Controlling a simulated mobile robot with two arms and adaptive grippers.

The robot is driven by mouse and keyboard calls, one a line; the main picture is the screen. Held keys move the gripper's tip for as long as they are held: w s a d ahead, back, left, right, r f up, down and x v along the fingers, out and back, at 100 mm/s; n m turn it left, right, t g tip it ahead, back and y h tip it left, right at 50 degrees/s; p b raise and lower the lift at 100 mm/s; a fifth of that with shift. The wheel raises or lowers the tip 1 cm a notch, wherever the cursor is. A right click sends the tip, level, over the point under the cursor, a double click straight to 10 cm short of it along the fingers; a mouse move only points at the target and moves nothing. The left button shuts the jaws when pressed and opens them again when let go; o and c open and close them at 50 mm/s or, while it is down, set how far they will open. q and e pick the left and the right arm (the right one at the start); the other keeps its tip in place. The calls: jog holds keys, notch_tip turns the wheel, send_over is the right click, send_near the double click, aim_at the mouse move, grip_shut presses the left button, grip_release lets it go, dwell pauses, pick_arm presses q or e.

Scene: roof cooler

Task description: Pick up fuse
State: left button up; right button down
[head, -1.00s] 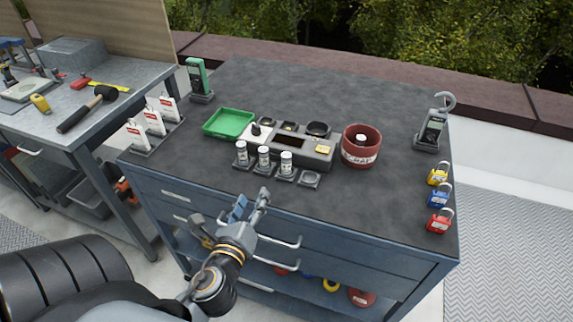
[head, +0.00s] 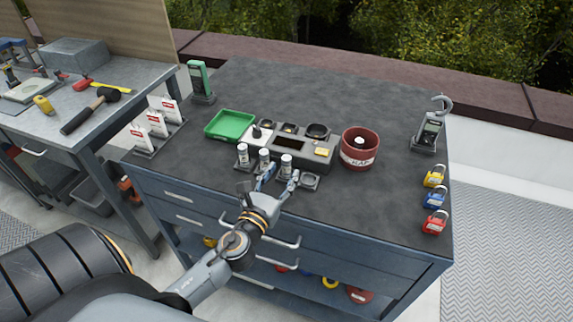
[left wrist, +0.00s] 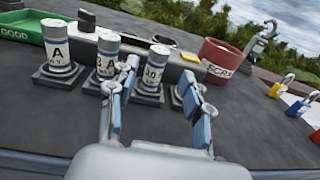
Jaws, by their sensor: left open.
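Three white cylindrical fuses stand upright in dark holders in a row near the table's front: the left one (head: 242,154), the middle one (head: 264,158) and the right one (head: 286,161). In the left wrist view they show as the left fuse (left wrist: 57,42), the middle fuse (left wrist: 107,48) and the right fuse (left wrist: 154,62), with dark lettering. My left gripper (head: 281,177) is open and empty, just in front of the right fuse. In the left wrist view its fingers (left wrist: 162,82) straddle that fuse's line; contact is not visible. My right gripper is not in view.
An empty holder (head: 310,182) sits right of the fuses. Behind stand a grey tester (head: 304,147), a green tray (head: 229,124) and a red scrap bin (head: 360,158). Padlocks (head: 434,200) lie at the right edge. The tabletop's right front is clear.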

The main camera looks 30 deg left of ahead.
aim_at(285, 167)
pick_arm(q)
jog(key=w, duration=0.2)
jog(key=w+a, duration=0.1)
jog(key=w, duration=0.1)
jog(key=shift+w+a+f+p, duration=0.1)
jog(key=shift+w+a+p, duration=0.05)
jog(key=shift+w+p, duration=0.25)
grip_shut()
